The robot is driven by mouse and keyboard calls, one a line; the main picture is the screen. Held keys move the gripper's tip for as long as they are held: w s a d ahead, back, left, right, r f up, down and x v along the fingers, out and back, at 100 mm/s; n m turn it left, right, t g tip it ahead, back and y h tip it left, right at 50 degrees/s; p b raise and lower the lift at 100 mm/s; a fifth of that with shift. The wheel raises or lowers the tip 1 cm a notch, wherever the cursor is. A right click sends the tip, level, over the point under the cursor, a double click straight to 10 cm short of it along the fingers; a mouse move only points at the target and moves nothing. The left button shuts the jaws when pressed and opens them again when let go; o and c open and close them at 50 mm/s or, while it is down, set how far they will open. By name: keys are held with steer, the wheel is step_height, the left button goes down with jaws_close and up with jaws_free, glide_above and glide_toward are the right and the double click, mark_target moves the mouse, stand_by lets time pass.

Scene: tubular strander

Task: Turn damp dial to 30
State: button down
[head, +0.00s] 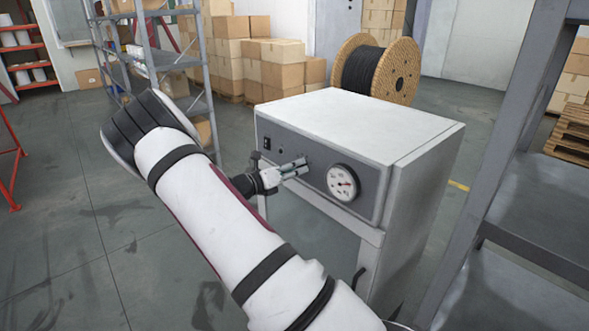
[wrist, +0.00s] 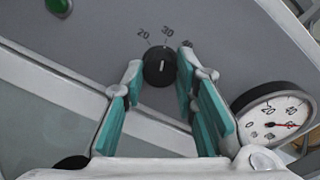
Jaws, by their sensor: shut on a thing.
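The damp dial (wrist: 160,68) is a round black knob on the grey front panel (wrist: 100,45) of a white cabinet (head: 355,115). In the wrist view, printed marks 20 and 30 stand above it. The dial's white line points up, roughly toward the 30. My gripper (wrist: 161,66) has its teal-padded fingers on both sides of the dial and is shut on it. In the head view, my gripper (head: 297,168) reaches the panel from the left, and the dial is hidden behind the fingers.
A round white gauge (head: 342,183) with a red needle sits just right of the dial. A black switch (head: 267,144) is on the panel's left. Grey shelving (head: 505,150) stands close on the right. A cable reel (head: 378,68) and cardboard boxes (head: 270,65) are behind.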

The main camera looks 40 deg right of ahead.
steer(key=shift+f, duration=0.1)
steer(key=c, duration=1.3)
jaws_free()
steer(key=a, duration=1.2)
steer(key=shift+w+r, duration=0.25)
steer(key=shift+r, duration=0.15)
